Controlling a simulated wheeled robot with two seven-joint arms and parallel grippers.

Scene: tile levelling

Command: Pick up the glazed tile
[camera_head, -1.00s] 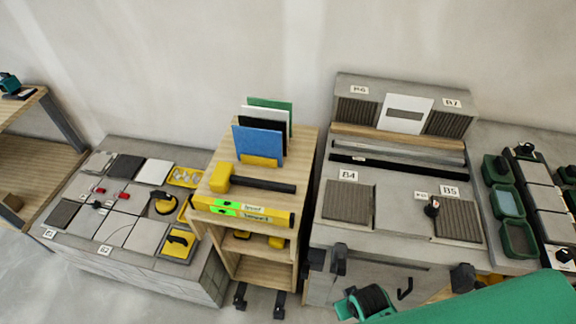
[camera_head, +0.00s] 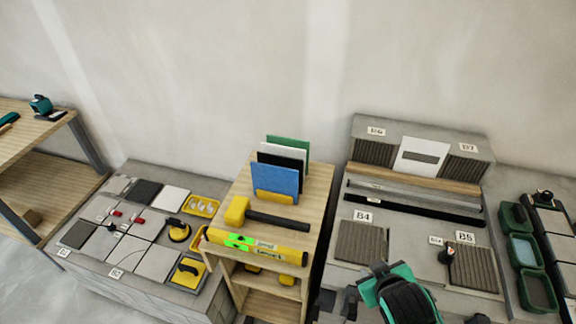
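No tile is marked as the glazed one, so I cannot tell which it is. A rack on the wooden cart holds upright panels in a row: a blue one (camera_head: 274,184) in front, then black (camera_head: 268,160), white (camera_head: 292,152) and green (camera_head: 300,143) behind. Tiles also lie flat on the left grey bench, among them a white one (camera_head: 170,199) and a dark one (camera_head: 144,191). Ribbed tiles lie by B4 (camera_head: 360,241) and B5 (camera_head: 472,267). A teal and black part of my arm shows at the bottom right of centre. Neither gripper's fingers can be seen.
On the cart top (camera_head: 316,181) lie a yellow-headed mallet (camera_head: 237,211) and a yellow level (camera_head: 258,247). Green trays (camera_head: 524,250) stand at right. A wooden shelf (camera_head: 40,165) is at far left.

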